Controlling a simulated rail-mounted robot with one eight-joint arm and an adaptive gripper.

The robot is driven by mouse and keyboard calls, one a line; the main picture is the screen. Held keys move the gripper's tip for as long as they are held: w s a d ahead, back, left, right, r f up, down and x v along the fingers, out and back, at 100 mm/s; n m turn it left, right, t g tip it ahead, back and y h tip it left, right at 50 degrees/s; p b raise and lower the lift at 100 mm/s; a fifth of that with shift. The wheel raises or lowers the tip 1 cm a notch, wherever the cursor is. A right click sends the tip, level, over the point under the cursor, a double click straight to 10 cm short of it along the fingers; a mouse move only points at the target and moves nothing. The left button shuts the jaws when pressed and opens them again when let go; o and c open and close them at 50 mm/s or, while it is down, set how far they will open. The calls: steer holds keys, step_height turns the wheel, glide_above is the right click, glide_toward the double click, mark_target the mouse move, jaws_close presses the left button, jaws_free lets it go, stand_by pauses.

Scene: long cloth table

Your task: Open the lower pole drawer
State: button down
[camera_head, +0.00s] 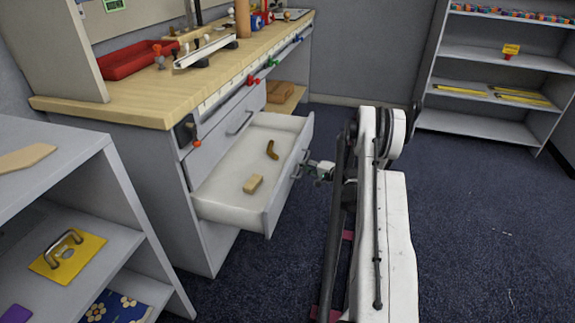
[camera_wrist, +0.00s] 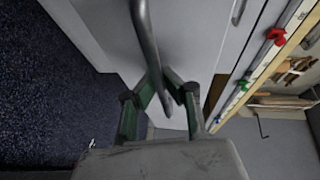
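The lower drawer (camera_head: 222,187) of the wooden-topped workbench stands pulled well out, with its white inside showing. Its front carries a grey bar handle (camera_head: 297,166). My gripper (camera_head: 316,171) is at this handle, on the outer side of the drawer front. In the wrist view the handle (camera_wrist: 146,35) runs down between the two green-and-dark fingers of my gripper (camera_wrist: 166,84), which close in on the bar from both sides. The exact contact at the fingertips is partly hidden.
A tan block (camera_head: 253,184) and a brown curved piece (camera_head: 272,150) lie in the drawer. The drawer above (camera_head: 235,117) is shut. A grey shelf (camera_head: 80,150) stands at the left, near the bench. Blue carpet (camera_head: 470,220) is clear at the right.

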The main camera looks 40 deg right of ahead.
steer(key=s+d, duration=0.4)
steer(key=s, duration=0.2)
steer(key=shift+s, duration=0.35)
steer(key=c, duration=2.4)
jaws_free()
steer(key=o, duration=0.6)
steer(key=shift+d, duration=0.1)
steer(key=v, duration=1.2)
steer(key=shift+w, duration=0.1)
